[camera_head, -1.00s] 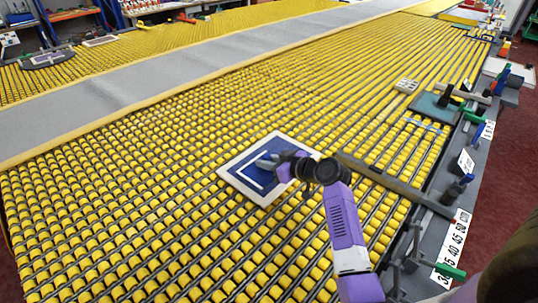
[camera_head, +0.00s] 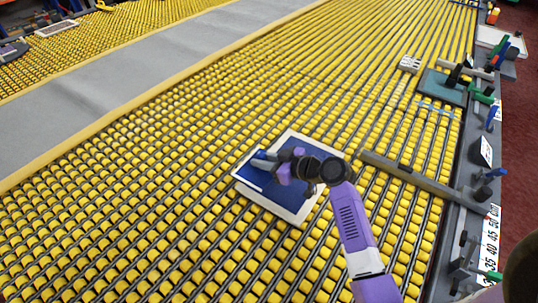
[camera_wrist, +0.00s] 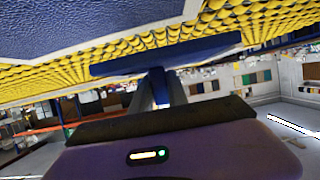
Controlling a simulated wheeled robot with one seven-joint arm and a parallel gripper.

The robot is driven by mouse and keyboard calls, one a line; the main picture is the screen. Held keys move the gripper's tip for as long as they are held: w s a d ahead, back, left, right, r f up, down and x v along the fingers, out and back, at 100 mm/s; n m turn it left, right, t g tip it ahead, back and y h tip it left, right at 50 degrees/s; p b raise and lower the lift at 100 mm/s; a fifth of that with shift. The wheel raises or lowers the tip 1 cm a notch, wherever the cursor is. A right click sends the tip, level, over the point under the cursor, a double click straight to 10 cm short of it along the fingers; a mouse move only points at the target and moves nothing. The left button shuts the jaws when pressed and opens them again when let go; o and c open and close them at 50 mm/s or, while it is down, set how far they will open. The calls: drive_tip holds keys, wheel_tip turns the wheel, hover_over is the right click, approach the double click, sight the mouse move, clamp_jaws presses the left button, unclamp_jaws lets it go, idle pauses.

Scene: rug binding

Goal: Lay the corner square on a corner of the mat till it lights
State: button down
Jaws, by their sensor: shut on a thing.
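The mat (camera_head: 301,212) is blue with a white border and lies on the yellow rollers, partly hidden by my arm. My gripper (camera_head: 268,160) is over its left part, shut on the blue corner square (camera_head: 247,171). In the head view the square, with a pale edge, overlaps the mat's left corner. In the wrist view my gripper (camera_wrist: 160,92) grips the square's blue stem, and its flat blue plate (camera_wrist: 165,55) shows nearly edge-on. The mat (camera_wrist: 60,25) shows there at upper left, apart from the plate. No light shows on the square's visible side.
Rows of yellow rollers (camera_head: 120,190) surround the mat. A grey bar (camera_head: 410,177) lies to its right. A dark green plate (camera_head: 443,88) and a small white block (camera_head: 410,63) are farther back. A scale strip (camera_head: 491,240) runs along the right edge. The rollers left are clear.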

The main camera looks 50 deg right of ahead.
sight(263, 171)
drive_tip(key=shift+d+r, duration=0.1)
drive_tip(key=shift+d, duration=0.05)
drive_tip(key=shift+b, duration=0.35)
wheel_tip(263, 171, down, 6)
drive_tip(key=b, duration=0.5)
drive_tip(key=shift+r, duration=0.15)
idle(1.4)
drive_tip(key=shift+r+p, duration=2.25)
drive_tip(key=shift+r, duration=1.3)
